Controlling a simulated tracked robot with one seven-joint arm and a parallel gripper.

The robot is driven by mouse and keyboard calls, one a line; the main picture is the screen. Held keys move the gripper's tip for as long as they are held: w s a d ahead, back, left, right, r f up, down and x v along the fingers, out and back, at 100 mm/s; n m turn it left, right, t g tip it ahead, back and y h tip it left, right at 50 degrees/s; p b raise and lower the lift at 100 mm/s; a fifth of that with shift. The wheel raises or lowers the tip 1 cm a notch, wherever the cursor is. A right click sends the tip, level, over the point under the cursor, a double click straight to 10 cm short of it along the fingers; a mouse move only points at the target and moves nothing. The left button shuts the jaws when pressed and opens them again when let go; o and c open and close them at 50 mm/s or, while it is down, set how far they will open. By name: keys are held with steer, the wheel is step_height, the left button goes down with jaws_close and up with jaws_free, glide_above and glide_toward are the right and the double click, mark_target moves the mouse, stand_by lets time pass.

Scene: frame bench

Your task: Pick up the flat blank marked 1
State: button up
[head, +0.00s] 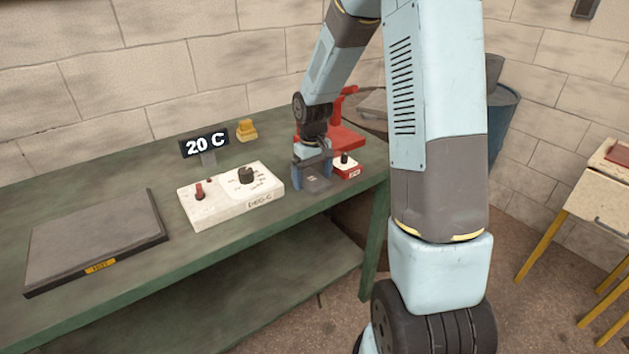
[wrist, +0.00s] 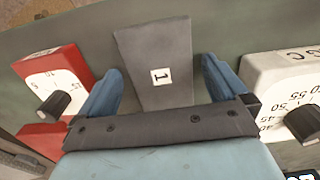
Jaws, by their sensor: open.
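The flat blank marked 1 is a dark grey plate with a white label, lying on the green bench; in the wrist view its face (wrist: 165,50) shows between my fingers. In the head view the blank (head: 318,185) is low at the bench's front edge, partly hidden by my gripper. My gripper (head: 312,168) is open, pointing down over the blank. In the wrist view my gripper (wrist: 162,70) has one blue finger on each side of the plate, with a visible gap at least on the right. Whether the fingertips reach below its top face I cannot tell.
A white control box (head: 232,196) with knobs stands left of my gripper, and a small red dial box (head: 346,168) close on its right. A red device (head: 345,135) and a yellow piece (head: 246,130) are behind. A dark plate (head: 95,240) lies far left on the bench (head: 150,180).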

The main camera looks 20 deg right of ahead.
steer(key=shift+f, duration=0.1)
steer(key=c, duration=1.2)
steer(key=shift+o, duration=0.2)
